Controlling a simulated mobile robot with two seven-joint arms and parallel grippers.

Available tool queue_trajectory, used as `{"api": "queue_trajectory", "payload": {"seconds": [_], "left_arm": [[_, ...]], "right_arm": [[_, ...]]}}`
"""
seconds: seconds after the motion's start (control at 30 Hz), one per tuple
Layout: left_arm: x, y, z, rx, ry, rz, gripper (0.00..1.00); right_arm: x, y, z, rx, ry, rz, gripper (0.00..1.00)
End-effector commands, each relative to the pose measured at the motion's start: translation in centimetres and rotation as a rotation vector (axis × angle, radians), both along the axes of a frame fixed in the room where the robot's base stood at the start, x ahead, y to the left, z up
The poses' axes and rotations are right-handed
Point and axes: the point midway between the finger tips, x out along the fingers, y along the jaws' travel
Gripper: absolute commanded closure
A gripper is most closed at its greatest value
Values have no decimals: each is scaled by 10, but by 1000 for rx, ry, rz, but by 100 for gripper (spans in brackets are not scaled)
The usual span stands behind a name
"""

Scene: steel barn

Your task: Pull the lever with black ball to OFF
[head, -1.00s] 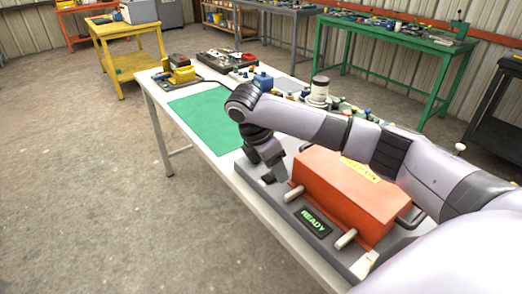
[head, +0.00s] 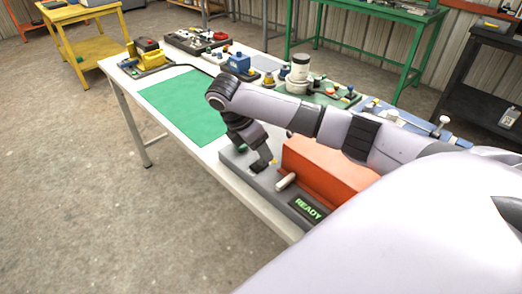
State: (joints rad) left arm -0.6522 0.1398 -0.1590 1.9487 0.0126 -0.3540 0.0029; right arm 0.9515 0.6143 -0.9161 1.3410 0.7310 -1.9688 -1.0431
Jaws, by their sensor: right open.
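No lever with a black ball can be made out clearly. An orange box (head: 330,168) sits on a grey base (head: 236,160) at the near end of the white table. A dark display (head: 306,209) on the base reads READY in green. A pale cylindrical handle (head: 286,181) sticks out at the box's front left. My right gripper (head: 262,163) is open, pointing down low over the base, just left of the box. Its fingertips are small and dark, and contact cannot be told. My own arm hides the right part of the box and base. My left gripper is out of view.
A green mat (head: 184,106) lies on the white table (head: 120,83), left of the base. Beyond it stand a yellow device (head: 152,60), a dark panel (head: 196,40) and a white-topped cylinder (head: 299,70). Open concrete floor lies to the left.

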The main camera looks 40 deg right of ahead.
Motion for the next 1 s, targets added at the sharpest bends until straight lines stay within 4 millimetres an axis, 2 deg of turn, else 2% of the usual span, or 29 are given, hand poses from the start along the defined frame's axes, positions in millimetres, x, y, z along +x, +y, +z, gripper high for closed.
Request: {"api": "queue_trajectory", "payload": {"seconds": [0.17, 0.43, 0.47, 0.6, 1.0], "left_arm": [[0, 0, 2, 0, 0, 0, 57], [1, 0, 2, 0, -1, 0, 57], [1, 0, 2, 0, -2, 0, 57], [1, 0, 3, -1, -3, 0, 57], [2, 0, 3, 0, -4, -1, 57]], "right_arm": [[-2, -6, -12, -2, 1, -1, 51], [-2, -7, -14, -2, 0, -1, 51], [-2, -7, -14, -2, 0, -1, 54], [-2, -7, -14, -2, 0, -1, 100], [-2, -3, -13, -51, -5, 1, 100]]}}
